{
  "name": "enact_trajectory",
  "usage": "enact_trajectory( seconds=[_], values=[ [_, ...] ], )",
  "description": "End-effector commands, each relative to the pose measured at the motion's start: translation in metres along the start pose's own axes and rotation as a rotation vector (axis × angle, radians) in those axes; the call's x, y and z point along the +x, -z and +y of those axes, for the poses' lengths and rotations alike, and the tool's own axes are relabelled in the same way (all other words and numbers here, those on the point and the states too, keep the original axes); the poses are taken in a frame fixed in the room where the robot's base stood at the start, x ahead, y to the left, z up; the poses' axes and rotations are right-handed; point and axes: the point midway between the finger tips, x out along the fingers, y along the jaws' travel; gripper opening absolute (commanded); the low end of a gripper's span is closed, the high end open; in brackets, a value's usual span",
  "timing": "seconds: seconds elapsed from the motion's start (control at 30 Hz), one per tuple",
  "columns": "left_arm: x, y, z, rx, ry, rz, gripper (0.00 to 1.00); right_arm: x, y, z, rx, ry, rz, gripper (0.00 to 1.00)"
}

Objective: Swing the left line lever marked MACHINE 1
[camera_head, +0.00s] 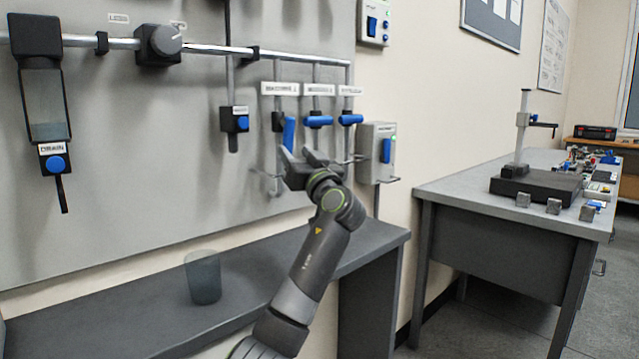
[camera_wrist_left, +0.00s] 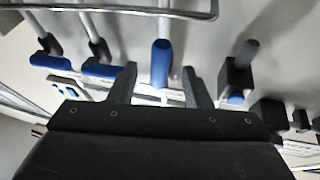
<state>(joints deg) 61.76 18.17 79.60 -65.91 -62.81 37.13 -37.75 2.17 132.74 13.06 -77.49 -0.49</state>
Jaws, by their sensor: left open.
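The left line lever has a blue handle (camera_head: 289,134) on a pipe under a white label (camera_head: 280,88), whose small print seems to read MACHINE 1. This handle hangs roughly upright, while the middle lever (camera_head: 318,121) and right lever (camera_head: 350,119) lie crosswise. My left gripper (camera_head: 304,156) is open, just below and in front of the left handle. In the left wrist view the blue handle (camera_wrist_left: 161,63) stands between the two spread fingers (camera_wrist_left: 160,86), with visible gaps on both sides. My right gripper is in neither view.
A drain valve with a blue knob (camera_head: 54,163) and a blue-knobbed fitting (camera_head: 236,122) hang left of the levers. A grey switch box (camera_head: 378,150) is at the right. A cup (camera_head: 203,277) stands on the dark shelf (camera_head: 130,325) below. A wire bar crosses near the levers.

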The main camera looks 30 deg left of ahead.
Motion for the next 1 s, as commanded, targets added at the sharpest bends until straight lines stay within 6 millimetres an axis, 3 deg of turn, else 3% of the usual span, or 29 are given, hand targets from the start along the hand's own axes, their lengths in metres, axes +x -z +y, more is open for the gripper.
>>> enact_trajectory(
  seconds=[0.3,0.5,0.97,1.0],
  values=[
    [-0.077,-0.001,0.001,-0.003,-0.003,-0.002,0.44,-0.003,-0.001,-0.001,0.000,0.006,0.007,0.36],
    [-0.107,-0.001,0.001,-0.002,-0.002,-0.001,0.44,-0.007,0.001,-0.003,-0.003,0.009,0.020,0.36],
    [-0.118,0.000,0.000,0.001,0.001,0.001,0.44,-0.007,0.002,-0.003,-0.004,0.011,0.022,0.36],
    [-0.118,0.000,0.000,0.000,0.001,0.000,0.39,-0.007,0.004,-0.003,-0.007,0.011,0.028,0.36]
  ],
)
